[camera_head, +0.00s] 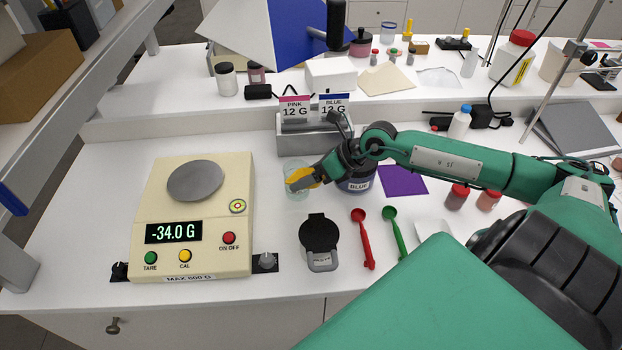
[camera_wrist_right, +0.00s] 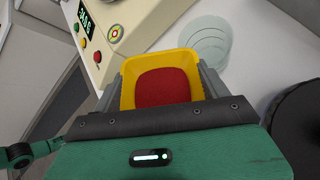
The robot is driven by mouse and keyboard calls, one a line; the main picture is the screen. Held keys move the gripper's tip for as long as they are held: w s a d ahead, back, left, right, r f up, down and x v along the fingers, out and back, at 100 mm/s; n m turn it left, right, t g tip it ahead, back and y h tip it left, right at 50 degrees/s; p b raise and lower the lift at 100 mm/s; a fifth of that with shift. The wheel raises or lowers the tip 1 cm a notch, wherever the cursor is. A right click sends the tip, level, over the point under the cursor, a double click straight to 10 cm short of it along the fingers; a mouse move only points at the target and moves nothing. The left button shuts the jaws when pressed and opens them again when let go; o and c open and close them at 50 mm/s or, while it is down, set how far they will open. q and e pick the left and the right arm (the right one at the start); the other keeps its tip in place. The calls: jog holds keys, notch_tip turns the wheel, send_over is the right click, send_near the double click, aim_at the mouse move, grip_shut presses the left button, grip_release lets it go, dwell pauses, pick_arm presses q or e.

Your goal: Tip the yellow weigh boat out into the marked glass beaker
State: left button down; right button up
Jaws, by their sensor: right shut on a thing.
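The yellow weigh boat (camera_head: 301,179) is held in my right gripper (camera_head: 312,178), which is shut on it. In the right wrist view the boat (camera_wrist_right: 127,88) sits between the two grey fingers of the gripper (camera_wrist_right: 160,84) and holds a red powder heap (camera_wrist_right: 161,87). The clear glass beaker (camera_head: 297,192) stands on the bench right of the scale, and the boat overlaps it in the head view. In the right wrist view the beaker (camera_wrist_right: 203,38) is beyond the boat, up and right. I cannot read any mark on it. My left gripper is out of view.
The scale (camera_head: 160,210) reads -34.0 G, its round pan (camera_head: 195,180) empty. A jar labelled BLUE (camera_head: 358,183) stands beside my right wrist. A card holder (camera_head: 300,140) stands behind.

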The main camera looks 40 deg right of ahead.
jog(key=shift+w+d+r+m+g+p, duration=0.15)
jog(key=shift+w+r+m+g+p, duration=0.25)
jog(key=shift+w+r+g+p, duration=0.35)
jog(key=shift+w+d+r+m+g+y+p, duration=0.15)
jog(key=shift+w+r+m+g+p, duration=0.3)
jog(key=shift+g+p, duration=0.5)
jog(key=shift+w+r+m+g+y+p, duration=0.3)
jog(key=shift+w+m+g+p, duration=0.2)
jog(key=shift+g+p, duration=0.4)
jog(key=shift+w+d+r+m+g+p, duration=0.1)
jog(key=shift+w+r+m+g+p, duration=0.2)
jog(key=shift+g, duration=0.4)
jog(key=shift+w+m+g+y, duration=0.25)
jog(key=shift+w+g, duration=0.15)
jog(key=shift+g, duration=0.2)
jog(key=shift+w+d+f+m+g+y+b, duration=0.15)
jog(key=shift+w+m+g+y+b, duration=0.2)
jog(key=shift+w+m+g+b, duration=0.45)
jog(key=shift+w+d+m+g+y+b, duration=0.2)
jog(key=shift+w+g+y+b, duration=0.25)
jog(key=shift+g, duration=0.75)
jog(key=shift+w+d+f+m+g+y+b, duration=0.1)
jog(key=shift+w+m+g+y+b, duration=0.2)
jog(key=shift+w+m+g+b, duration=0.5)
jog(key=shift+s, duration=0.15)
jog(key=shift+s+n, duration=0.1)
jog(key=shift+n, duration=0.2)
